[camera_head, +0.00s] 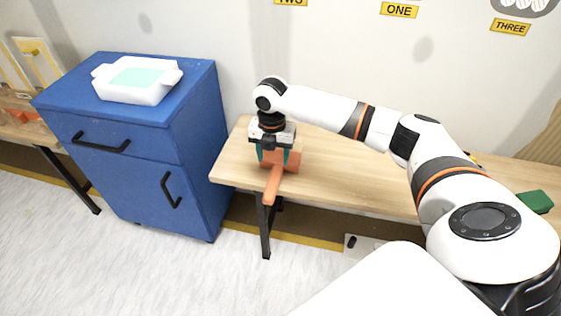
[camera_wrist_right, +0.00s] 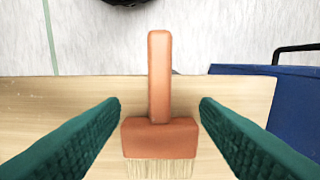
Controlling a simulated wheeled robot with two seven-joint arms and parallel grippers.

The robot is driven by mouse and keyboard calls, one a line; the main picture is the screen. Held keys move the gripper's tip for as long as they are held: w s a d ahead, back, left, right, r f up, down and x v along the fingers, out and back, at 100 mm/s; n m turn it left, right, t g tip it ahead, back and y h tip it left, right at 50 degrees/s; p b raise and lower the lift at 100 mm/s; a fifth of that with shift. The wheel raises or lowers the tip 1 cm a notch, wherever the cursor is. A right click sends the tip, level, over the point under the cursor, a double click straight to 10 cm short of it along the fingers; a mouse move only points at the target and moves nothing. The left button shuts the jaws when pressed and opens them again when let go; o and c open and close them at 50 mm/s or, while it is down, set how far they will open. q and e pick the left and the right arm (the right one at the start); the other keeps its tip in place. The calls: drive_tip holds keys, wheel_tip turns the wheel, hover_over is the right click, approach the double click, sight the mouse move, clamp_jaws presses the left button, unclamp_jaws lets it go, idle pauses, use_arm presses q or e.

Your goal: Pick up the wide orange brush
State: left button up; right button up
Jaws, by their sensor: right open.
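The wide orange brush (camera_head: 273,186) lies on the wooden table near its left end, with its handle reaching out past the front edge. My right gripper (camera_head: 273,155) is above the brush, pointing down, and partly hides its head. In the right wrist view the brush (camera_wrist_right: 160,138) lies between the two green fingers of the right gripper (camera_wrist_right: 160,115). The fingers are open, with a gap on each side of the brush head. The pale bristles show at the bottom of that view. My left gripper is not in view.
A blue cabinet (camera_head: 136,152) stands left of the wooden table (camera_head: 340,172), with a white tray (camera_head: 137,95) of pale green content on top. A green object (camera_head: 535,202) lies at the table's right. The table's middle is clear below my arm.

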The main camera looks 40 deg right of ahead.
sight(274, 178)
wheel_tip(274, 178, down, 6)
drive_tip(key=shift+r+b, duration=0.25)
drive_tip(key=shift+b, duration=0.2)
wheel_tip(274, 178, down, 4)
drive_tip(key=shift+d+r+b, duration=0.1)
drive_tip(key=shift+r+b, duration=0.05)
drive_tip(key=shift+b, duration=0.3)
drive_tip(key=shift+f, duration=0.5)
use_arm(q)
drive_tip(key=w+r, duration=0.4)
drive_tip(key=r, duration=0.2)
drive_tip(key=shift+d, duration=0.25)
use_arm(e)
drive_tip(key=c, duration=1.1)
